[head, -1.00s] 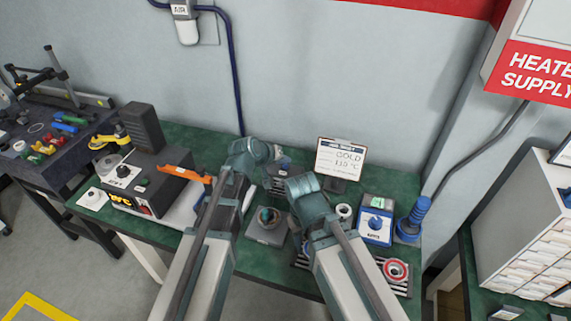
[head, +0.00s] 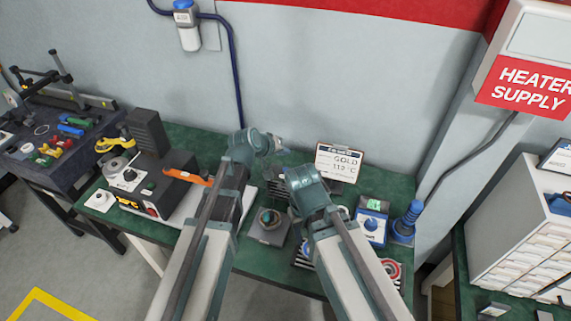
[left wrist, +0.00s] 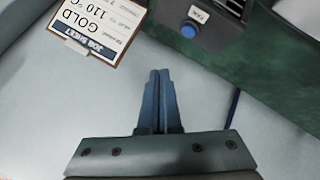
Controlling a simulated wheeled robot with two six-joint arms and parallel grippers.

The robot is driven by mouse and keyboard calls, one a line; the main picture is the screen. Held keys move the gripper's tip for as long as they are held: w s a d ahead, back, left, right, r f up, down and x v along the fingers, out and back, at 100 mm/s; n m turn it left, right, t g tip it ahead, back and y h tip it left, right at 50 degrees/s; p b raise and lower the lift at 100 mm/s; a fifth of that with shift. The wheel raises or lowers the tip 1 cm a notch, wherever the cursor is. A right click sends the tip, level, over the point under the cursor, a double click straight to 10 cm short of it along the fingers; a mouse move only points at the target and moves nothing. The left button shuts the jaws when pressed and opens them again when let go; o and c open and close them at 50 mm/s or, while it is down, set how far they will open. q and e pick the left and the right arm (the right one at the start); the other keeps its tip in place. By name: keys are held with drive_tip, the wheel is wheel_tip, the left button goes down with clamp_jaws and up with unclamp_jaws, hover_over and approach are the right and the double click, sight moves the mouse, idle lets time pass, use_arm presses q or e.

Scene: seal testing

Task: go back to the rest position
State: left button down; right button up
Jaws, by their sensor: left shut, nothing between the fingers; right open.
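My left gripper (head: 284,154) is above the back of the green bench, just left of the job sheet. In the left wrist view its two blue fingers (left wrist: 160,74) are closed together with nothing between them. My right gripper (head: 300,190) is lower and further right, over the middle of the bench. It is open, though its fingers are mostly hidden by my own arm. Both arms reach forward over the green bench (head: 270,272).
A job sheet (head: 338,162) reading GOLD 110 °C stands at the back. A grey block (head: 268,230) with a round fitting sits between my arms. A dark heater box (head: 140,188) is left. A blue-topped device (head: 372,222) and blue bottle (head: 408,220) stand right.

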idle(0.4)
use_arm(q)
drive_tip(key=s+a+f+m+g+y, duration=0.2)
drive_tip(key=s, duration=0.6)
drive_tip(key=s+a+f+m+g+y, duration=0.1)
drive_tip(key=s+f+g+y, duration=0.1)
drive_tip(key=s, duration=0.7)
drive_tip(key=s+a+f+m+g+y, duration=0.2)
drive_tip(key=s+g, duration=0.1)
drive_tip(key=s, duration=0.5)
drive_tip(key=shift+s+a+f+m+g+y, duration=0.25)
drive_tip(key=shift+s+a+m+g+y, duration=0.05)
drive_tip(key=shift+s+g+y, duration=0.1)
drive_tip(key=shift+a, duration=0.1)
use_arm(e)
drive_tip(key=shift+a, duration=0.1)
